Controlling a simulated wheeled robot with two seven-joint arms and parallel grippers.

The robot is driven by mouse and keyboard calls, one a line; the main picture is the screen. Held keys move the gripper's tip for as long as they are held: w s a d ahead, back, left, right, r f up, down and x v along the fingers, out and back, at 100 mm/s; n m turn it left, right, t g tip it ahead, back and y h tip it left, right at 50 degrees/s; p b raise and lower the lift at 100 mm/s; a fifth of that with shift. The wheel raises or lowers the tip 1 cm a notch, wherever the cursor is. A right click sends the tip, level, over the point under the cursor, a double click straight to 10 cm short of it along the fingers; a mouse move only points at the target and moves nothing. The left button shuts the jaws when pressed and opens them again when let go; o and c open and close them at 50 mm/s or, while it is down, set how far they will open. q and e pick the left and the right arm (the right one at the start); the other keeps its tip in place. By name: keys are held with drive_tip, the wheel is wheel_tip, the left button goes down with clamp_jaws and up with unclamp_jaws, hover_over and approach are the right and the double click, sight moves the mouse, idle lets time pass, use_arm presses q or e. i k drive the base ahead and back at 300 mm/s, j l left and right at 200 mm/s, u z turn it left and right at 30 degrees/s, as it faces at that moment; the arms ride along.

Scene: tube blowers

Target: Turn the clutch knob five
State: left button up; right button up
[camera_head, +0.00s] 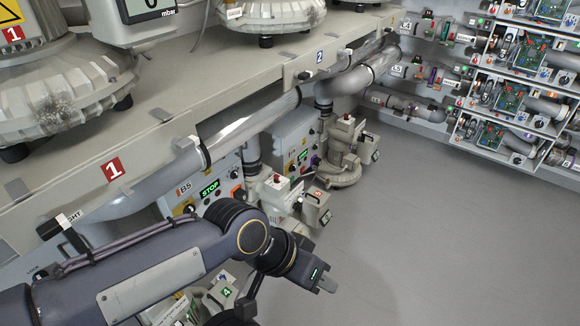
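My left arm comes in from the left across the lower part of the view. Its gripper (322,282) hangs over the floor, to the right of and nearer than the blower units. I cannot tell whether its fingers are open or shut, and nothing shows held in it. No knob can be clearly read as clutch knob five. A panel marked B5 (184,190) with a green STOP display stands behind my arm. My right gripper is not in view.
A long grey pipe (245,127) runs along the beige bench front (150,145). Another blower (343,150) stands farther back. A box marked 4 (227,292) is partly hidden below my arm. Circuit board shelves (500,95) stand at the back right. The grey floor (450,230) is clear.

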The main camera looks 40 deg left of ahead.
sight(277, 179)
drive_tip(key=i+j+u, duration=0.1)
drive_tip(key=i+u, duration=0.3)
drive_tip(key=i+l+u, duration=0.1)
drive_tip(key=i+u, duration=0.3)
drive_tip(key=i+l+u, duration=0.25)
drive_tip(key=i+u, duration=0.15)
drive_tip(key=i, duration=0.15)
drive_tip(key=i+u, duration=0.25)
drive_tip(key=u, duration=0.15)
drive_tip(key=i+u, duration=0.55)
drive_tip(key=u, duration=0.2)
drive_tip(key=i+l+u, duration=0.2)
drive_tip(key=u, duration=0.15)
